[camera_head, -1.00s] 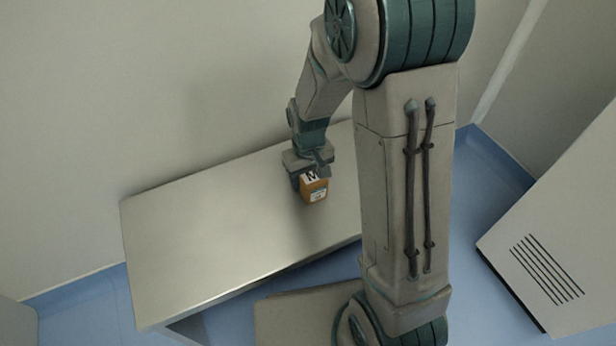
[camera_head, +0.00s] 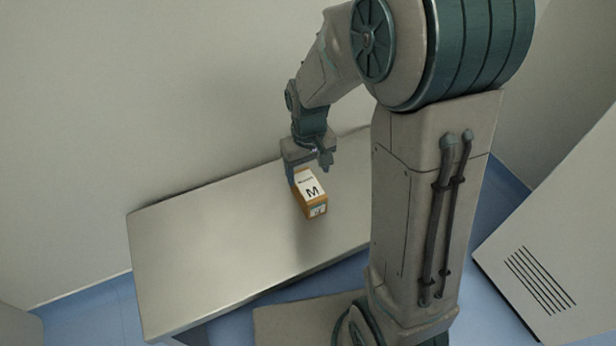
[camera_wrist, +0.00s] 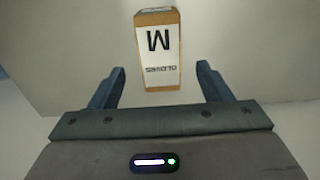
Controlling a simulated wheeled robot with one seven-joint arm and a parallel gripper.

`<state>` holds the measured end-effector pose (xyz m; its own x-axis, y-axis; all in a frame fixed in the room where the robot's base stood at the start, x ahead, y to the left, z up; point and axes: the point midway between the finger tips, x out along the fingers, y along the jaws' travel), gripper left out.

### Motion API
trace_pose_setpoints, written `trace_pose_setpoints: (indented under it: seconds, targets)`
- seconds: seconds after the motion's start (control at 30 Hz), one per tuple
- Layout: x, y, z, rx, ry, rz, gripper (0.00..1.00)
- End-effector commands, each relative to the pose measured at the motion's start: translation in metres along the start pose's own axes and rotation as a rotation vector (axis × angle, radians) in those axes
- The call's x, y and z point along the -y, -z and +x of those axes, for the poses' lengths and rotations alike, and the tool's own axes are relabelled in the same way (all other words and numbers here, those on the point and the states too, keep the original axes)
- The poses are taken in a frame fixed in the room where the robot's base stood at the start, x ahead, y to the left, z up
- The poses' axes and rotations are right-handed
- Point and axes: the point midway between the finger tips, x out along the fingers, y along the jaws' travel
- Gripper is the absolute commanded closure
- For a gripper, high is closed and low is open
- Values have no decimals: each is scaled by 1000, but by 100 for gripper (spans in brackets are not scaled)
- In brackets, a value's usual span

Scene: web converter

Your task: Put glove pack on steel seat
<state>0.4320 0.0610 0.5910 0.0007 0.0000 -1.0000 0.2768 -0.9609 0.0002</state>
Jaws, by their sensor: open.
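The glove pack (camera_head: 311,193) is a small orange-brown box with a white top marked "M". It rests on the steel seat (camera_head: 200,250), a long flat bench top. My gripper (camera_head: 308,168) is just behind the pack, toward the wall. In the wrist view the glove pack (camera_wrist: 158,52) lies beyond and between the lines of the two blue fingers of my gripper (camera_wrist: 161,80). The fingers are open and apart from the box, with nothing held. "GLOVES" reads upside down on its white face.
A wall (camera_head: 130,100) runs close behind the seat. A grey cabinet with a slotted vent (camera_head: 560,240) stands at the right. The seat's left part is bare. Blue floor (camera_head: 90,310) shows in front.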

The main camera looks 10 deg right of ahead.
Motion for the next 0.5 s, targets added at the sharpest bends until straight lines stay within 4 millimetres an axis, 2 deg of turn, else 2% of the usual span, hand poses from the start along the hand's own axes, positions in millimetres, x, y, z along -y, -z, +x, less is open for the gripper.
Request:
trace_pose_setpoints:
  seconds: [0.03,0.1,0.27,0.37,0.5]
  targets:
    - [0,1,-11,-3,0,0,28]
    - [0,0,-19,-2,0,0,28]
    - [-1,-3,-30,-4,0,8,28]
    - [-5,-16,-42,-15,-1,32,28]
    - [-12,-51,-68,-42,-3,97,28]
